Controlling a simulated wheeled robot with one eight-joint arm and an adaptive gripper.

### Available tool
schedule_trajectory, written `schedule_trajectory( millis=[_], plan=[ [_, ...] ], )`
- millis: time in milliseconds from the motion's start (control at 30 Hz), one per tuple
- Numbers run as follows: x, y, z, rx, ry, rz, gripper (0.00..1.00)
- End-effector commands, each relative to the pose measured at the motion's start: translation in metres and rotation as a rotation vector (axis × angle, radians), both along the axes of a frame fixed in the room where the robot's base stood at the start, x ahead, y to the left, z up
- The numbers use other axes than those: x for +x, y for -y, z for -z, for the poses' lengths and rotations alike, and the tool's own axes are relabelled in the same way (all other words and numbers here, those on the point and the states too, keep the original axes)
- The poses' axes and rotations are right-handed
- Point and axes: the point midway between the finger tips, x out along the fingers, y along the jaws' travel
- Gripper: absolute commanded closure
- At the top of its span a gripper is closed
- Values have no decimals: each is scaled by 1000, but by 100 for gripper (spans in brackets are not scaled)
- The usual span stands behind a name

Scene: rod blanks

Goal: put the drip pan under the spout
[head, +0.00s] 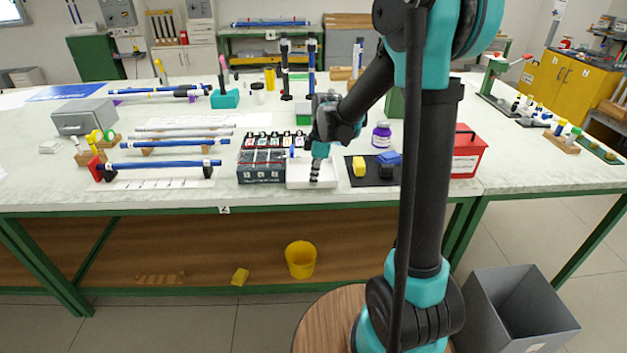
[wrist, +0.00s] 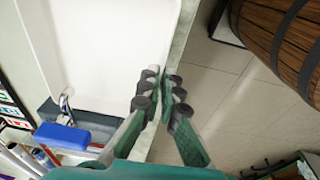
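The drip pan (head: 300,184) is a white shallow tray near the front edge of the table, right of a dark rack. It fills the upper left of the wrist view (wrist: 95,50). My gripper (head: 315,178) reaches down to the pan's front side. In the wrist view my fingertips (wrist: 162,82) are close together on both sides of the pan's rim and look shut on it. The spout (wrist: 67,103) is a small silver tap above a grey base, beside a blue block-shaped part (wrist: 62,136), at the pan's rack-side end. I cannot tell whether it overhangs the pan.
The dark rack (head: 261,172) with several coloured labels stands close left of the pan. A purple-labelled jar (head: 381,136) stands behind.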

Motion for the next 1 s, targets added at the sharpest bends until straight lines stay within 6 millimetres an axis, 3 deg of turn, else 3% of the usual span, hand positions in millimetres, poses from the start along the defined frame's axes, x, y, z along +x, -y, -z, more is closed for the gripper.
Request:
schedule_trajectory(
  millis=[467,667,1000],
  plan=[
    [-1,0,10,0,0,0,100],
    [-1,0,9,0,0,0,74],
    [-1,0,7,0,0,0,74]
  ],
)
